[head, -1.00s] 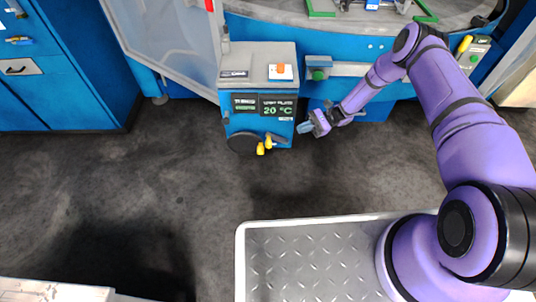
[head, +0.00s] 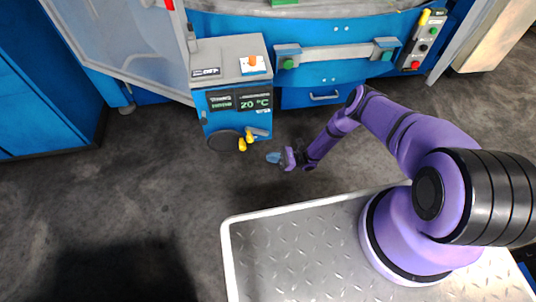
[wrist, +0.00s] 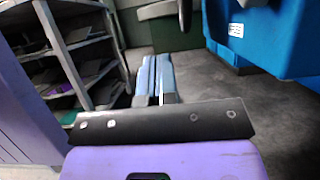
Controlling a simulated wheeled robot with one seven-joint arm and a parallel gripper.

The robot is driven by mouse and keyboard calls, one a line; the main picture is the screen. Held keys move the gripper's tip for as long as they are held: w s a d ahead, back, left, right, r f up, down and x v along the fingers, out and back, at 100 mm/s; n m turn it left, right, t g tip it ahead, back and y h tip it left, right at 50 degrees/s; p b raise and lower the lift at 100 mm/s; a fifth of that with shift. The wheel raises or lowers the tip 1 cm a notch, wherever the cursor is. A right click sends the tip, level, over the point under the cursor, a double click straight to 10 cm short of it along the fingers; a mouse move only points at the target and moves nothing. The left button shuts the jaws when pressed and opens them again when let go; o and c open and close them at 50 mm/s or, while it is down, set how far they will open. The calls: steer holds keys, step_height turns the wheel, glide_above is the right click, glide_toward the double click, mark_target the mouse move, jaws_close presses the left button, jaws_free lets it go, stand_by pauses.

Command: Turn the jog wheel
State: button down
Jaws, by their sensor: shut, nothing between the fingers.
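The jog wheel (head: 224,141) is a dark round disc low on the front of the blue control box (head: 235,104), with a yellow knob (head: 242,145) at its right edge. A second yellow-tipped lever (head: 257,136) sits just right of it. My gripper (head: 271,157) is to the right of and apart from the wheel, pointing left. In the wrist view my gripper's blue fingers (wrist: 155,78) lie together with nothing between them. The wheel cannot be made out in the wrist view.
The box's display reads 20 °C (head: 255,103); an orange button (head: 253,61) is on its top. A blue machine with a grey handle bar (head: 335,53) stands right of the box. A button panel (head: 420,42) is farther right. Shelving (wrist: 75,55) shows in the wrist view. Dark floor is open at left.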

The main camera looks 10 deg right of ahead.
steer(key=a+r, duration=0.7)
steer(key=a, duration=0.1)
steer(key=shift+w+a, duration=0.15)
steer(key=shift+a, duration=0.05)
steer(key=shift+a+r+h, duration=0.1)
steer(key=shift+r+h, duration=0.3)
steer(key=shift+r, duration=0.4)
steer(key=shift+f, duration=0.1)
